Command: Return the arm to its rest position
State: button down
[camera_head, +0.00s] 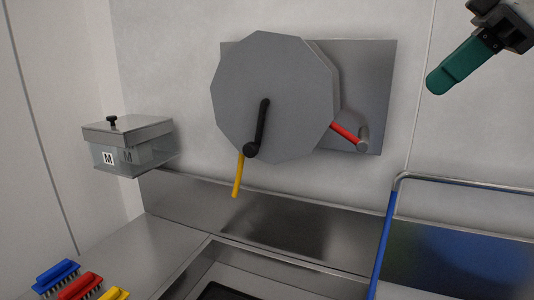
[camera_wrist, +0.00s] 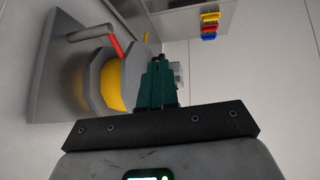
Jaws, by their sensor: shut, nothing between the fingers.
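My gripper (camera_head: 459,66) shows at the top right of the head view, with green fingers closed together and nothing between them. It is in the air in front of the wall, to the right of the grey wall plate and apart from it. In the wrist view my gripper (camera_wrist: 156,65) points away from the camera, its green fingers together. Most of my arm is outside the head view.
A grey disc (camera_head: 285,95) with a black crank, a yellow lever (camera_head: 238,176) and a red lever (camera_head: 346,132) is on the wall. A lidded box (camera_head: 130,145) sits left. A blue-sided rail (camera_head: 383,240) stands right. Coloured brushes (camera_head: 80,286) lie at lower left.

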jog(key=w+f+m+t+y, duration=0.1)
jog(key=w+f+m, duration=0.15)
jog(key=f, duration=0.85)
jog(key=w+f+m+y, duration=0.15)
jog(key=w+f, duration=0.25)
jog(key=f, duration=0.8)
jog(key=s+a+f+m+h, duration=0.1)
jog(key=s+f+m, duration=0.2)
jog(key=f, duration=0.7)
jog(key=s+a+f+m+h, duration=0.1)
jog(key=s+f+m, duration=0.15)
jog(key=f, duration=0.75)
jog(key=s+d+f+m+g+h, duration=0.3)
jog(key=s+f+h, duration=0.1)
jog(key=s+f, duration=1.6)
jog(key=s+d+f+g+h, duration=0.1)
jog(key=s+d, duration=0.3)
jog(key=s, duration=0.7)
jog(key=shift+f+m+g+h, duration=0.35)
jog(key=shift+g+h, duration=0.25)
jog(key=shift+h, duration=0.25)
